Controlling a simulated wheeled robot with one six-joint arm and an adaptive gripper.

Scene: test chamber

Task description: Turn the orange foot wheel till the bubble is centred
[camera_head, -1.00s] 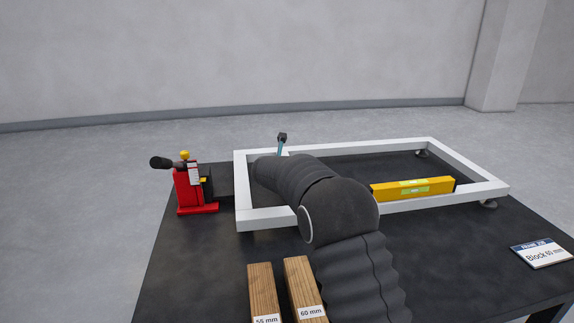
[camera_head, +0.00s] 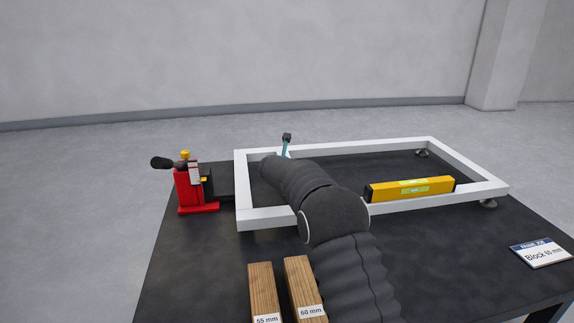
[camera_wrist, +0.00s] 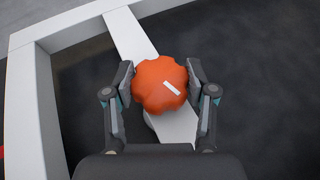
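The orange foot wheel (camera_wrist: 160,84), lobed with a white mark, lies between the two fingers of my gripper (camera_wrist: 159,76) in the wrist view. The fingers stand on either side of it, with a narrow gap at the left; contact at the right cannot be told. A white bar (camera_wrist: 131,36) runs beneath the wheel. In the head view my gripper (camera_head: 286,143) is mostly behind my arm, and the wheel is hidden. A yellow spirit level (camera_head: 440,188) lies along the near side of the white frame (camera_head: 265,218). Its green vial shows, but the bubble is too small to read.
A red tool with a black handle (camera_head: 188,190) stands left of the frame on the dark table (camera_head: 215,250). Wooden blocks labelled 55 mm (camera_head: 262,285) and 60 mm (camera_head: 301,280) lie in front. A job card (camera_head: 541,254) lies at the right.

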